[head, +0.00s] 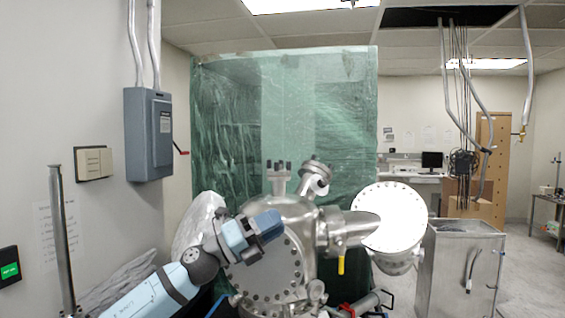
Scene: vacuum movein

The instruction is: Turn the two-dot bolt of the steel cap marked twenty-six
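A steel vacuum chamber (300,212) stands in the middle, with several bolted round caps on it. One large cap with bolts around its rim (278,272) faces me, partly hidden by my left arm. A bright white-lit round cap (392,212) is on the right. Two small capped ports (278,166) and (315,168) rise from the top. I cannot read a twenty-six or see bolt dots on any cap. My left gripper (268,224) is in front of the chamber's upper left; its fingertips cannot be made out. My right gripper is not in view.
A yellow-handled valve (341,264) hangs below the right port. A grey metal cabinet (460,270) stands at the right. A green plastic curtain (230,130) is behind the chamber. A grey electrical box (148,135) and an upright pole (62,240) are at the left.

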